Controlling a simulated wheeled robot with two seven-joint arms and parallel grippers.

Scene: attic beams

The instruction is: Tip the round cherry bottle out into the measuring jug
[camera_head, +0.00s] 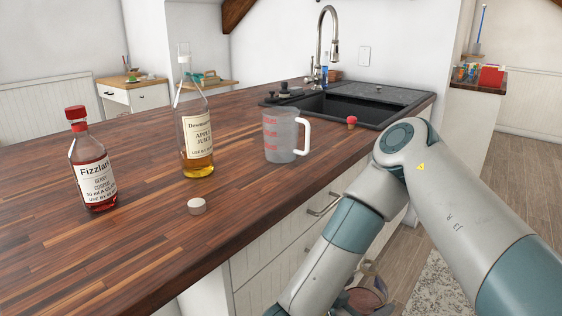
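The measuring jug (283,138) is clear with red markings and a white handle on its right. It stands upright on the wooden counter before the sink. A round, reddish-brown glassy thing (368,284) shows low beside my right forearm, below the counter edge and cut by the frame; it may be the round cherry bottle, but I cannot confirm this. My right arm bends down in front of the cabinets. Its fingers cannot be made out at the bottom edge. My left gripper is out of view. A small red-topped stopper (351,121) lies right of the jug.
A pale cap (197,206) lies near the front edge. The dark sink (345,108) is behind the jug. The counter's left front is clear.

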